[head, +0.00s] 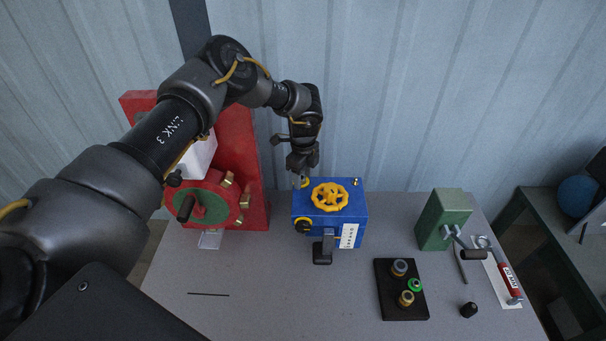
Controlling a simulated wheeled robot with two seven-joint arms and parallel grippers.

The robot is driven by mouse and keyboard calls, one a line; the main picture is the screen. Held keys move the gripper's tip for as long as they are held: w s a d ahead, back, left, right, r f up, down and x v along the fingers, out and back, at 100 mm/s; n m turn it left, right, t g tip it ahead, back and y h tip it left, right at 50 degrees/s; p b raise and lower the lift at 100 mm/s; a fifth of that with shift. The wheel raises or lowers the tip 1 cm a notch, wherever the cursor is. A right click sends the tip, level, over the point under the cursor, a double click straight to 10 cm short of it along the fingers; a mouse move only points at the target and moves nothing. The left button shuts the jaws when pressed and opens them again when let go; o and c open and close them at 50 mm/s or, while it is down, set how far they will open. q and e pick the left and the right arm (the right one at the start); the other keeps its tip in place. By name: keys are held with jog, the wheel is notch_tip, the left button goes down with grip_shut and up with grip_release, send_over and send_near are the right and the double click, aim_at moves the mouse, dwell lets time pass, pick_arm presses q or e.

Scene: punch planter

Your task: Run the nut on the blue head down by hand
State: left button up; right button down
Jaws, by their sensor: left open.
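The blue head (348,228) is a blue box near the back middle of the table, with a yellow handwheel (330,196) on top. A small brass-coloured fitting (355,182) stands at its back right corner. My left gripper (301,180) points down over the back left corner of the blue head and is open. A yellow ring with a black knob (303,226) sits on the front left. My right gripper is out of view.
A red machine (240,150) with a green-faced wheel stands left of the blue head. A black tray (388,300) with several fittings, a green block (443,215) and a red-handled tool (508,280) are on the right. The front middle of the table (270,270) is mostly clear.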

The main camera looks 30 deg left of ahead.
pick_arm(q)
jog(key=c, duration=1)
jog(key=shift+m, duration=0.3)
